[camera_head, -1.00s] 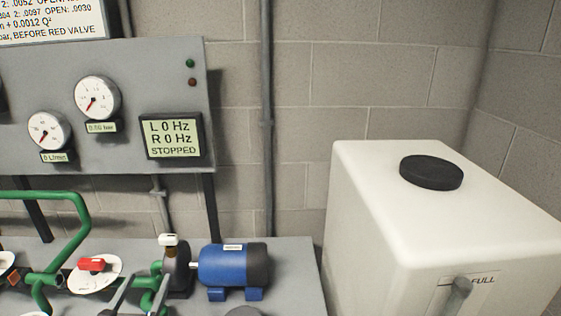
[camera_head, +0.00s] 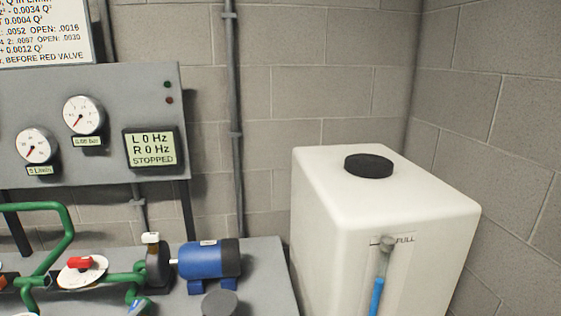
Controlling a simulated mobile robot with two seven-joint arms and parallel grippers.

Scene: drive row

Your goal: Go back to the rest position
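Neither of my grippers shows in the head view now. The control panel (camera_head: 95,100) hangs on the wall at the left, with two round dials (camera_head: 84,116) and a display (camera_head: 151,147) reading L 0 Hz, R 0 Hz, STOPPED. Below it, a blue motor (camera_head: 205,259) sits on the grey bench beside a dark pump housing (camera_head: 158,262). Green pipes (camera_head: 60,240) run at the left, with a red valve handle (camera_head: 80,263) over a white disc.
A large white tank (camera_head: 330,215) with a black lid (camera_head: 369,166) stands right of the bench (camera_head: 262,285). A level tube with blue in it (camera_head: 377,296) is on its front, near a FULL mark. Block walls (camera_head: 310,90) close off the back and right.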

